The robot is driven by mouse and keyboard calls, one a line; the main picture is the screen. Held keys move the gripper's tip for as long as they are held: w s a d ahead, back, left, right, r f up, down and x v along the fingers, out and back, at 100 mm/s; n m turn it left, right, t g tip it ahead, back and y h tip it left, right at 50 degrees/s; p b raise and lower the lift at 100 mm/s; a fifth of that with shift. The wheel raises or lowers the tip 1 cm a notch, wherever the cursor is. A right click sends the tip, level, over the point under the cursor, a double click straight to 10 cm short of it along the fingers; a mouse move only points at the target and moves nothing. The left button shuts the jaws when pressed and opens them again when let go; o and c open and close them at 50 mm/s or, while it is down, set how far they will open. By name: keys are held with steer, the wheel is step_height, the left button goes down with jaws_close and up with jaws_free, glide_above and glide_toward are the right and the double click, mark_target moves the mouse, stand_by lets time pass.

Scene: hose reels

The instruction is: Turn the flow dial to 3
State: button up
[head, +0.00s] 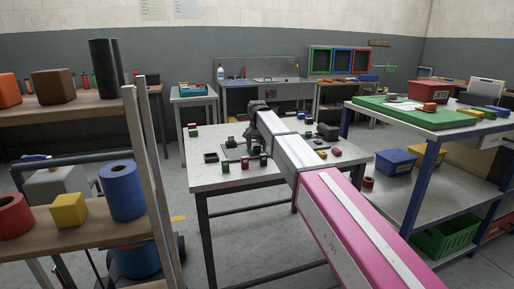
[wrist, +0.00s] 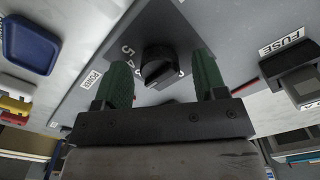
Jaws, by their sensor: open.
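The flow dial (wrist: 160,66) is a black knob on a grey plate (wrist: 186,20) in the wrist view, with white numbers around it; a 5 and a 4 are readable to its left. Other marks are partly hidden by the knob and my gripper. My gripper (wrist: 164,78) is open, its two green fingers on either side of the knob in the picture, with gaps on both sides. I cannot tell the depth between fingertips and knob. In the head view my arm reaches over the white table (head: 200,177) and hides the dial.
In the wrist view, a black block beside a FUSE label (wrist: 282,47) stands right, a POWER label (wrist: 90,79) left, and a blue tray-like piece (wrist: 32,40) far left. Small blocks and fixtures crowd the white table. A shelf (head: 85,110) stands left, a blue-framed bench (head: 400,117) right.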

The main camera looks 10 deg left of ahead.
step_height(320, 180, up, 11)
steer(key=shift+f, duration=0.15)
stand_by(0.5)
